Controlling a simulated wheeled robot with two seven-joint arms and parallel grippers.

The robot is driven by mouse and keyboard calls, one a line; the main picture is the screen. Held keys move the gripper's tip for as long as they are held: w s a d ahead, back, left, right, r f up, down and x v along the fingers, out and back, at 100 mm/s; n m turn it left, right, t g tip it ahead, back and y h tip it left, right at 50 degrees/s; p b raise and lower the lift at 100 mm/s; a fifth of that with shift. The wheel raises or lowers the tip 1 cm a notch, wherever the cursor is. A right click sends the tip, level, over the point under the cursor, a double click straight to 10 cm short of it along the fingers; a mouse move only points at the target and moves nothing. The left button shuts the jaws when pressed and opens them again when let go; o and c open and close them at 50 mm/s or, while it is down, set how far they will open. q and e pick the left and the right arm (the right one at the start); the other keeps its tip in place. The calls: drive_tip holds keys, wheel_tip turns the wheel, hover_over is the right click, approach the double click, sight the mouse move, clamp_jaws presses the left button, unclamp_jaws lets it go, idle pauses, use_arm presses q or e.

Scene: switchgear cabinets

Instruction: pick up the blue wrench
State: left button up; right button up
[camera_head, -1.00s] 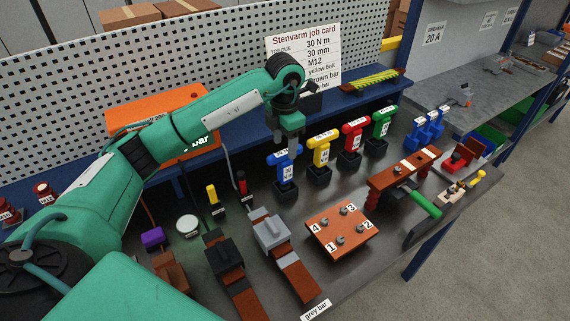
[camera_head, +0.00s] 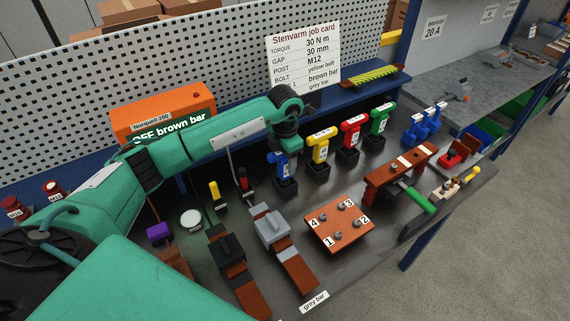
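The blue wrench (camera_head: 281,170) stands upright in a black holder (camera_head: 286,188) on the bench, leftmost in a row of coloured wrenches. My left gripper (camera_head: 289,147) points down right at the top of the blue wrench and overlaps it in the picture. The fingers are small and partly hidden, so I cannot tell whether they are open or closed on it. The wrench's lower end is hidden in its holder. My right gripper is not in view.
Yellow (camera_head: 320,148), red (camera_head: 350,133) and green (camera_head: 380,120) wrenches stand close by on the right. An orange box (camera_head: 165,112) sits behind my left arm. A brown plate with numbered bolts (camera_head: 339,227) lies in front, beside two clamp-like blocks.

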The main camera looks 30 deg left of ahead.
use_arm(q)
clamp_jaws()
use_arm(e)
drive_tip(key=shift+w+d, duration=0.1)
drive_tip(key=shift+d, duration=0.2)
use_arm(q)
drive_tip(key=shift+r, duration=0.1)
